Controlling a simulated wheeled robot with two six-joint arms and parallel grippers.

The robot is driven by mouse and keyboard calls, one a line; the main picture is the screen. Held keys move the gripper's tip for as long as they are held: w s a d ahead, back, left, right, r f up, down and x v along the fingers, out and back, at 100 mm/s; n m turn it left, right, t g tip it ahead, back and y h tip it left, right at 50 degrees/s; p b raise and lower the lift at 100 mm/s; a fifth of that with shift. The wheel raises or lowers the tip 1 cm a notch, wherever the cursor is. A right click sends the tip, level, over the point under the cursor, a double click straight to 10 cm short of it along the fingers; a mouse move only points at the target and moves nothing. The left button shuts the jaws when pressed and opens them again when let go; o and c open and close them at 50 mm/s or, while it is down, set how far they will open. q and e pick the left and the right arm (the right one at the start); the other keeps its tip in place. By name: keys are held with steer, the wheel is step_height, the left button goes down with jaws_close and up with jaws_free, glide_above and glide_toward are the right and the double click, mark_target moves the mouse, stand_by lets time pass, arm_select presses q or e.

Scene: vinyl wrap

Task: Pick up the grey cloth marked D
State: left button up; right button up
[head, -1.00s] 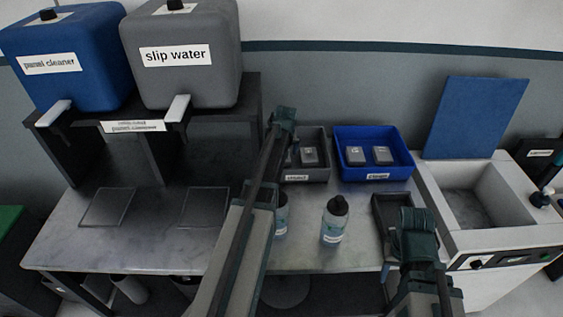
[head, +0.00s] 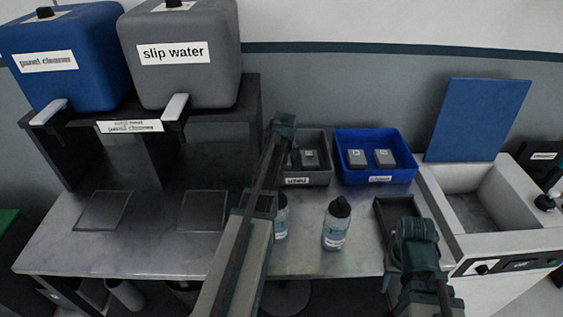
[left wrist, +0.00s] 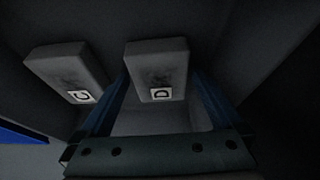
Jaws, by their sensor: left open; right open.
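The grey cloth marked D (left wrist: 157,72) lies in a grey bin (head: 318,178) and shows clearly in the left wrist view. Beside it lies a like grey cloth marked C (left wrist: 70,70). My left gripper (left wrist: 160,78) is open above the bin, with its fingers on either side of cloth D in that view; I cannot tell whether they touch it. In the head view my left arm's end partly hides the cloths. My right gripper (head: 416,240) is open and empty, over a dark tray (head: 388,214) at the right of the table.
A blue bin (head: 400,140) with two grey cloths stands right beside the grey bin. Two bottles (head: 337,226) stand in front; my left arm partly covers one. A dark shelf (head: 250,110) with two tanks is at the left. A white sink (head: 495,200) is at the right.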

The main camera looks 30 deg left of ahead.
arm_select(q)
steer(key=c, duration=1.2)
steer(key=shift+o, duration=0.2)
steer(key=shift+r, duration=0.1)
step_height(320, 180, up, 10)
steer(key=p, duration=1)
steer(key=shift+p, duration=0.3)
